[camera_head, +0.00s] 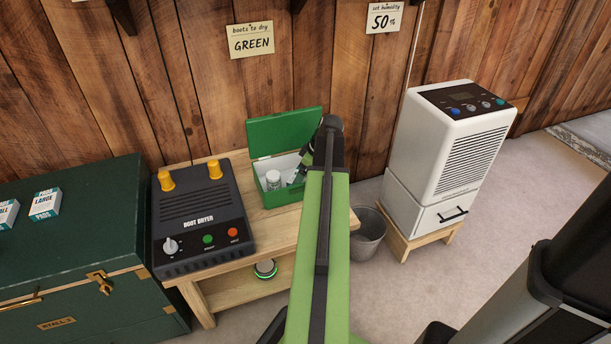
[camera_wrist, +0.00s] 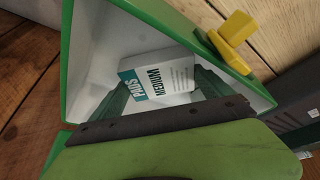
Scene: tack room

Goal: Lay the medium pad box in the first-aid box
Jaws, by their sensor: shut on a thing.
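In the head view my gripper (camera_head: 303,168) is at the right part of the first-aid box's opening, and my arm hides the pad box. I cannot tell whether the pad box touches the floor inside.
A boot dryer (camera_head: 195,215) stands left on the bench (camera_head: 262,235). LARGE (camera_head: 45,204) and another pad box (camera_head: 8,214) lie on the green trunk (camera_head: 75,240). A bucket (camera_head: 368,235) and dehumidifier (camera_head: 445,150) stand right.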

